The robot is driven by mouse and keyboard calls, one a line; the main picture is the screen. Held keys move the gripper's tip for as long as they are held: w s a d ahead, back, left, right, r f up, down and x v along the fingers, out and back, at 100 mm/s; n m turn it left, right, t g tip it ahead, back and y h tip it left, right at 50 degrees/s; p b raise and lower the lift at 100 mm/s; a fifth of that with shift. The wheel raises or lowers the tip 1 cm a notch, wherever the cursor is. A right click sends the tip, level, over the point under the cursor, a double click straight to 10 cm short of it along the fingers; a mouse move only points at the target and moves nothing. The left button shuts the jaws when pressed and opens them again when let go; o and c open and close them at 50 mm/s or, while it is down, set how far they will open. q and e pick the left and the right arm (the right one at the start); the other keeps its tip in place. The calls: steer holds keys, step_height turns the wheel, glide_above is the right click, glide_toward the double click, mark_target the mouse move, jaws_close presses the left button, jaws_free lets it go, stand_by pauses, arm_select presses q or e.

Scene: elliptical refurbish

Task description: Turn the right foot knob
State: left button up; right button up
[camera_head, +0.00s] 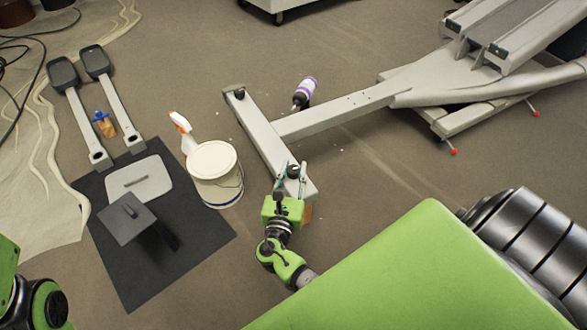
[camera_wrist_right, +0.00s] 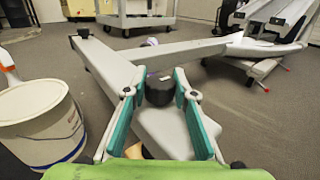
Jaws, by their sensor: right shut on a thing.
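The right foot knob (camera_head: 292,170) is a dark round knob on top of the near end of the grey cross foot (camera_head: 262,135) of the elliptical frame. My right gripper (camera_head: 290,174) reaches it from the near side. In the right wrist view, the knob (camera_wrist_right: 160,90) sits between the two teal-padded fingers of my right gripper (camera_wrist_right: 159,88), which is shut on it. The fingers hide parts of its sides. Another dark knob (camera_head: 240,93) is at the far end of the foot. My left gripper is out of view; only green left arm parts show at the lower left.
A white bucket (camera_head: 216,176) with a spray bottle (camera_head: 182,128) behind it stands left of the foot. A purple-and-white bottle (camera_head: 305,92) lies behind the foot. A black mat (camera_head: 195,247) with grey parts lies left.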

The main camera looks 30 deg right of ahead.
mark_target(293, 169)
steer(key=shift+w+m+g+h+b, duration=0.1)
steer(key=shift+m+g+h+b, duration=0.45)
steer(key=shift+m+g+h, duration=1.25)
steer(key=shift+r+g, duration=0.1)
steer(key=shift+g, duration=0.4)
steer(key=o, duration=1.1)
steer(key=shift+r, duration=0.1)
step_height(293, 169, up, 10)
steer(key=shift+f, duration=0.15)
